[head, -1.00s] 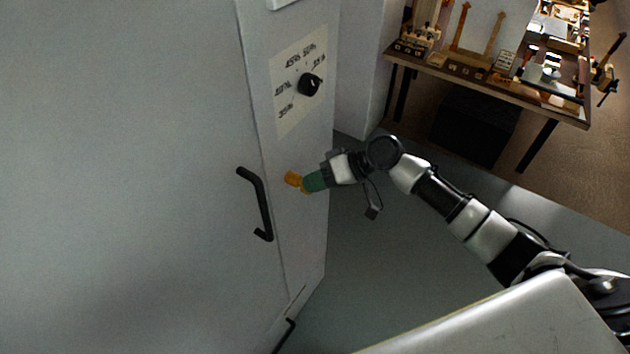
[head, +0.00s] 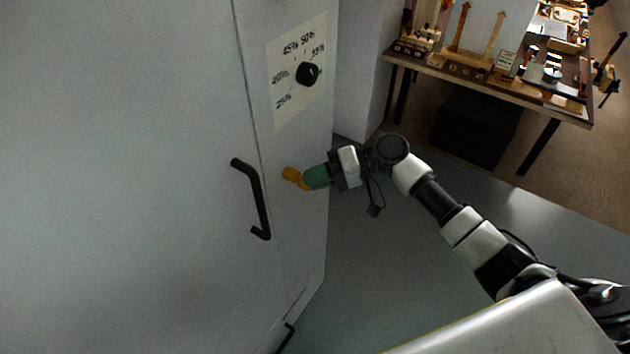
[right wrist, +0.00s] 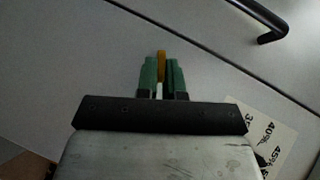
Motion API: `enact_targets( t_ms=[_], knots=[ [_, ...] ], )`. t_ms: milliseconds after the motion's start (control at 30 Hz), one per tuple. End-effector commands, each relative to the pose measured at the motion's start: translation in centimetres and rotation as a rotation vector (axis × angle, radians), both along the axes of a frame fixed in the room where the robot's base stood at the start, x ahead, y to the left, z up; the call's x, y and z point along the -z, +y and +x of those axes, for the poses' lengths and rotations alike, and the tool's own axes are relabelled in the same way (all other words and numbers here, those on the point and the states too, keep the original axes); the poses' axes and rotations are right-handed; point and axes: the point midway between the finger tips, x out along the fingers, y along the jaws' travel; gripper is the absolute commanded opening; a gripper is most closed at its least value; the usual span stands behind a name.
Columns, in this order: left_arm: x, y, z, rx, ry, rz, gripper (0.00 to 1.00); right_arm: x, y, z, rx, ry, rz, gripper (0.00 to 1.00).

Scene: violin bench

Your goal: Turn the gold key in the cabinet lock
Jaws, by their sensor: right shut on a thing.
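The gold key (head: 293,177) sits at the lock on the narrow front strip of the grey cabinet (head: 130,180), right of the door handle. My right gripper (head: 310,178) has green fingers and is shut on the key. In the right wrist view the gold key (right wrist: 161,66) shows between the two green fingers of my right gripper (right wrist: 161,75), against the cabinet face. The lock itself is hidden behind the key and fingers. My left gripper is not in view.
A black bar handle (head: 256,200) is on the door left of the key. A black dial (head: 307,74) with percent marks is above. A lower handle (head: 285,338) shows at the bottom. A workbench (head: 490,80) with violin parts stands at the back right.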

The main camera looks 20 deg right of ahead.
Motion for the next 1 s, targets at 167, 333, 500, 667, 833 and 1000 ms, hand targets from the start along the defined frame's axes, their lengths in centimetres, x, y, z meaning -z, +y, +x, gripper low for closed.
enact_targets(
  t_ms=[167,333,500,667,833,1000],
  knots=[
    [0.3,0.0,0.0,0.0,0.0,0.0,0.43,0.4,0.1,-0.2,-0.005,0.024,0.02,0.0],
    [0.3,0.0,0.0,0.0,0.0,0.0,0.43,0.4,0.1,-0.2,-0.005,0.024,0.019,0.0],
    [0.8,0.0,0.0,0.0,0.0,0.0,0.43,0.7,0.1,-0.2,-0.005,0.05,0.051,0.0],
    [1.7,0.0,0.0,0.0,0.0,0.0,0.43,0.9,0.1,-0.2,-0.005,0.111,0.13,0.0],
    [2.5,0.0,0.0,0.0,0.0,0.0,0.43,1.1,0.1,-0.2,-0.005,0.181,0.219,0.0],
    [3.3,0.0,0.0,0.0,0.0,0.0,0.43,1.3,0.1,-0.1,-0.004,0.254,0.312,0.0]
  ],
)
